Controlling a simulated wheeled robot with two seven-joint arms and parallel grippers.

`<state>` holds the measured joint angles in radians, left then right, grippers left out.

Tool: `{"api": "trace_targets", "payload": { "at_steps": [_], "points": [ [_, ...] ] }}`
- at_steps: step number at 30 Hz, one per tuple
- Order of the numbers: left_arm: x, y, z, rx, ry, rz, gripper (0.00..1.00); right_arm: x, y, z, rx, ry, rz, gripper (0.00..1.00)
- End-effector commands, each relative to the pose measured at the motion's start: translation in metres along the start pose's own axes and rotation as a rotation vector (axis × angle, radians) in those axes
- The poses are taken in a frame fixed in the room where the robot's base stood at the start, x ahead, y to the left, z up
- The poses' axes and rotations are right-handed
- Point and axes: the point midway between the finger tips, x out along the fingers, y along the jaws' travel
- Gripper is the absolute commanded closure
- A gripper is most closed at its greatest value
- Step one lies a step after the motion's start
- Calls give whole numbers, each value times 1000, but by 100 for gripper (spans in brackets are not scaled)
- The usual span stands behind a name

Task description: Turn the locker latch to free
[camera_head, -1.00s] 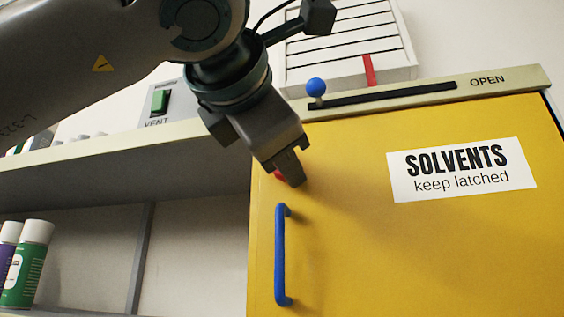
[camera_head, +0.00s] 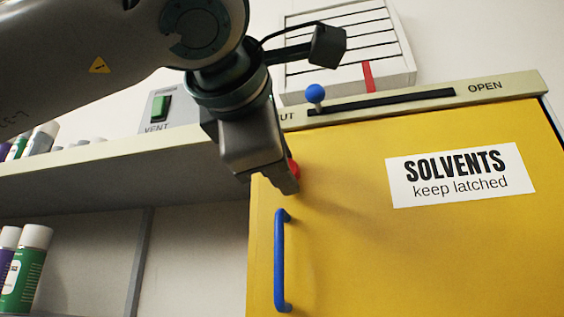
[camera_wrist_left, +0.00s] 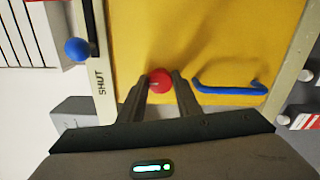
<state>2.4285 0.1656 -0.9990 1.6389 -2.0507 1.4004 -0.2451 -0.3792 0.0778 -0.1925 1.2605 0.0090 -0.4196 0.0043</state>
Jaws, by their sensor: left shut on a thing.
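The red latch (camera_head: 293,168) sits near the upper left corner of the yellow locker door (camera_head: 350,240). It is partly hidden by my left gripper (camera_head: 287,187) in the head view. In the left wrist view the red round latch (camera_wrist_left: 160,80) lies between the two fingertips of my left gripper (camera_wrist_left: 164,84), which is shut on it. The blue handle (camera_head: 281,260) is below the latch on the door. It also shows in the left wrist view (camera_wrist_left: 230,88). My right gripper is not in view.
A slide bar with a blue knob (camera_head: 315,93) runs above the door; the knob is at the SHUT end. A shelf (camera_head: 100,155) with spray cans (camera_head: 28,265) stands left of the locker. A green VENT switch (camera_head: 161,107) is on the wall.

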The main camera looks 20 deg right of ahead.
Motion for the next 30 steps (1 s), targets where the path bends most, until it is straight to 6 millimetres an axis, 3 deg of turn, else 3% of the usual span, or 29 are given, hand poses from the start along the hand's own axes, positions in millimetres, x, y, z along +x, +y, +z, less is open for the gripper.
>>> {"api": "trace_targets", "payload": {
  "at_steps": [1, 2, 4, 20, 30],
  "points": [
    [0, 0, 0, 1, 0, 0, 92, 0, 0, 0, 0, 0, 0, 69],
    [0, 0, 0, 1, 0, 0, 67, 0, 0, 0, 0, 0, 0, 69],
    [0, 0, 0, 1, 0, 0, 51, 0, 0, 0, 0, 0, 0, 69],
    [-10, -1, 0, 0, -1, 2, 51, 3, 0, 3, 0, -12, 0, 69],
    [-62, -2, 0, 0, -1, 4, 51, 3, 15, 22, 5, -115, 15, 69]
  ]
}}
